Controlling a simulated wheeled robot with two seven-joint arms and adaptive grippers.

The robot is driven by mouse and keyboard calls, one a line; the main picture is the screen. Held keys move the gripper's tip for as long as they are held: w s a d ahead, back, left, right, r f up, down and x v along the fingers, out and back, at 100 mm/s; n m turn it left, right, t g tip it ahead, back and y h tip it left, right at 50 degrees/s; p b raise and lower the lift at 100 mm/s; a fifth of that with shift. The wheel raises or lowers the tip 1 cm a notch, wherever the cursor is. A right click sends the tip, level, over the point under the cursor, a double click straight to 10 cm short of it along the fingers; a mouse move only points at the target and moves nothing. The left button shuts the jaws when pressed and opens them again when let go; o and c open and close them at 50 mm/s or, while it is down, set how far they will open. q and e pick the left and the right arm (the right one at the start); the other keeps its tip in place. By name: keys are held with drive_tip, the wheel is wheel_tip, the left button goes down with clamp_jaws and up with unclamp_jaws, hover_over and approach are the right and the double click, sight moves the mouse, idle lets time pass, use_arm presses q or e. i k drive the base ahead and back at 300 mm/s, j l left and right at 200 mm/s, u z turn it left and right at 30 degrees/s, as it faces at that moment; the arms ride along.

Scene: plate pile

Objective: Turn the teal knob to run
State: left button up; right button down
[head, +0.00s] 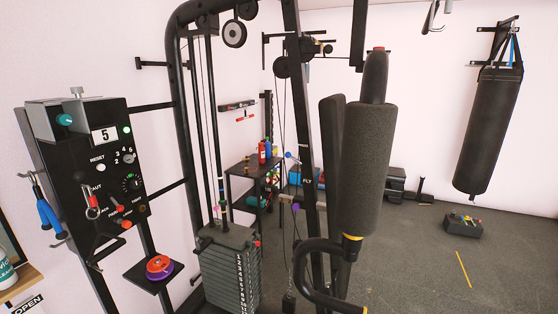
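A black control panel (82,150) hangs on the left of the gym machine's frame. A small teal round part (64,119) sits at its upper left under a grey bracket; I cannot tell whether it is the knob of the task. No clear "run" mark or pointer position can be read. Neither of my grippers is in view.
A red and purple round item (159,266) lies on a small black shelf below the panel. A weight stack (230,270) and a padded roller (367,170) stand to the right. Open floor (410,270) lies at right.

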sight(63, 120)
drive_tip(key=u, duration=1.3)
